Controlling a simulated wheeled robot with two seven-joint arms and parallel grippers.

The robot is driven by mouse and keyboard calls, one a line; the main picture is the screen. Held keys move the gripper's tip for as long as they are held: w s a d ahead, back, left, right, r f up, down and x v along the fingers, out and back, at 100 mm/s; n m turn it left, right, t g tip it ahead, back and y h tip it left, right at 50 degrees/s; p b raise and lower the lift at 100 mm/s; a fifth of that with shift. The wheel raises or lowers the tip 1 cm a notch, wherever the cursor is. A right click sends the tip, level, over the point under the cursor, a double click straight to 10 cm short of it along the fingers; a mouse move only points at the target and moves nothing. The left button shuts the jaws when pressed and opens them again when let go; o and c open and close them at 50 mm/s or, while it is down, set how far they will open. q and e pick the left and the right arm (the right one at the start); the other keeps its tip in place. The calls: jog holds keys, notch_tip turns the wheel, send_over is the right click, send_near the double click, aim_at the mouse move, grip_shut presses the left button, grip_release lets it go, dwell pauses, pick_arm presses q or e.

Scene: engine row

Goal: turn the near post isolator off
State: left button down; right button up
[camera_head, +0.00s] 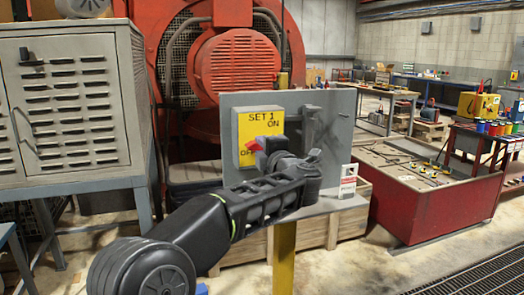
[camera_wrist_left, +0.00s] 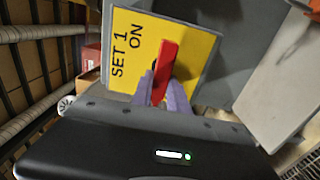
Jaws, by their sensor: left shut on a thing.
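The near post isolator is a yellow plate (camera_head: 245,127) on a grey panel, marked SET 1, ON and OFF, with a red handle (camera_head: 254,146). The plate also fills the middle of the left wrist view (camera_wrist_left: 197,48), with the red handle (camera_wrist_left: 167,62) lying roughly along the direction of the lettering. My left gripper (camera_head: 283,150) is in front of the plate, shut on the handle; its fingers (camera_wrist_left: 165,93) close around the handle's near part. OFF is partly covered in the head view. I cannot tell exactly which mark the handle points to. My right gripper is out of view.
The grey backing panel (camera_head: 338,112) stands on a yellow post (camera_head: 284,260), with a white and red card (camera_head: 348,184) at its right. A grey louvred cabinet (camera_head: 65,105) is at left, a red engine (camera_head: 235,65) behind, a red bin (camera_head: 425,205) at right.

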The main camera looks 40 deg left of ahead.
pick_arm(q)
jog(key=c, duration=1.3)
grip_release()
jog(key=shift+b+v, duration=0.35)
jog(key=shift+v, duration=3.6)
